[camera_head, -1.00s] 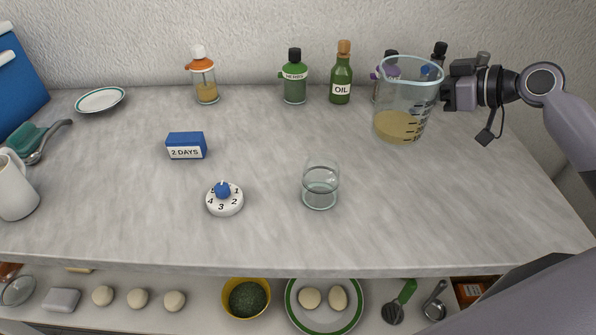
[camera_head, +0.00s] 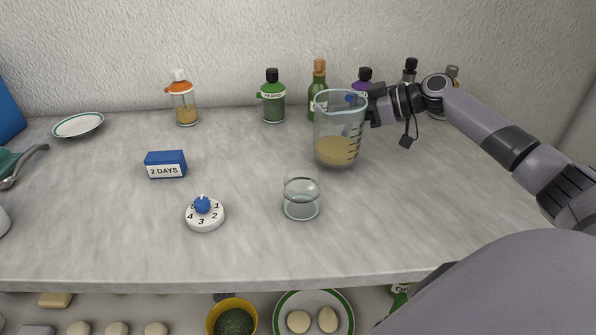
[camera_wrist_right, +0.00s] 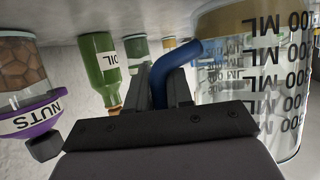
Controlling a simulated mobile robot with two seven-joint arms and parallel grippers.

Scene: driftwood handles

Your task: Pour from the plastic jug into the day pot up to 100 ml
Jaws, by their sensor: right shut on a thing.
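The clear plastic jug (camera_head: 326,125) with black marks holds tan liquid in its lower part and stands upright, behind and to the right of a small clear glass pot (camera_head: 301,199). I take this unlabelled glass for the day pot; a ring runs around it, and I see no tan liquid in it. My right gripper (camera_head: 368,110) is shut on the jug's blue handle, at the jug's right side. The wrist view shows the blue handle (camera_wrist_right: 178,66) between the fingers (camera_wrist_right: 163,88) and the jug's ML marks (camera_wrist_right: 270,80). Whether the jug touches the counter is unclear. My left gripper is not in view.
A blue "2 DAYS" block (camera_head: 166,165) and a white numbered dial (camera_head: 205,216) lie left of the glass. Several bottles, including a green one (camera_head: 272,100), line the wall. A plate (camera_head: 78,125) is far left. The counter's front middle is clear.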

